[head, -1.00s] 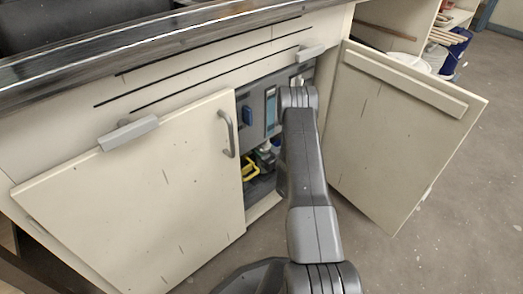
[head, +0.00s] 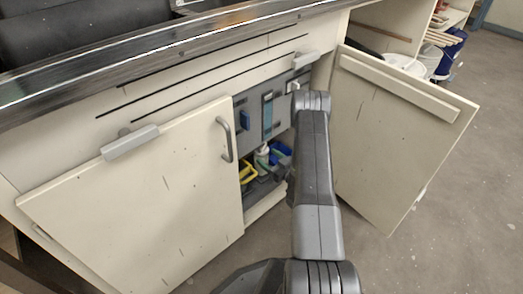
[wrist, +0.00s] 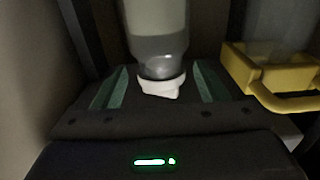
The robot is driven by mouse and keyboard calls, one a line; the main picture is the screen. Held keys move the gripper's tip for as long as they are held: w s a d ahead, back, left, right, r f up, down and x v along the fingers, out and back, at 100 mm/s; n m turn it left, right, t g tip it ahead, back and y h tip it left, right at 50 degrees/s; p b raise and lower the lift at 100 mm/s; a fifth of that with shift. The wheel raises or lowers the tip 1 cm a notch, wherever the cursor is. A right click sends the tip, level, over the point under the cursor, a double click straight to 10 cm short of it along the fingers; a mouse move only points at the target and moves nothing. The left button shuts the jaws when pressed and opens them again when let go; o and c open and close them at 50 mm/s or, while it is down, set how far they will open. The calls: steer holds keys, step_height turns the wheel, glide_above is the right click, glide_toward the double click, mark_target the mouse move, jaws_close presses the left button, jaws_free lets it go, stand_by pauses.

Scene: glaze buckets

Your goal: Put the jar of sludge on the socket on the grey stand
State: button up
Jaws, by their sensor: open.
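In the wrist view, a translucent bottle-like jar (wrist: 155,30) with grey contents and a white cap (wrist: 161,86) lies between the fingers of my gripper (wrist: 160,74). I cannot tell for certain that it is the jar of sludge. The green-lined fingers are open, one on each side of the cap, with gaps showing. In the head view, a white-topped bottle (head: 262,155) stands inside the open cabinet; my gripper is hidden behind my arm there. I cannot make out the grey stand or its socket clearly.
A yellow holder (wrist: 240,68) with a handle is close on the right in the wrist view. A blue item (head: 283,149) is in the cabinet. Grey panels (head: 255,115) line the cabinet's inside.

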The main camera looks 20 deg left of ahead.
mark_target(264, 148)
steer(key=p+v, duration=0.1)
steer(key=v, duration=0.5)
steer(key=shift+a, duration=0.2)
steer(key=b+x, duration=0.4)
steer(key=x, duration=0.7)
steer(key=shift+w+a+f, duration=0.15)
steer(key=shift+a, duration=0.2)
step_height(264, 148, up, 4)
steer(key=shift+f+p, duration=0.1)
steer(key=shift+p, duration=1.05)
steer(key=shift+d, duration=0.5)
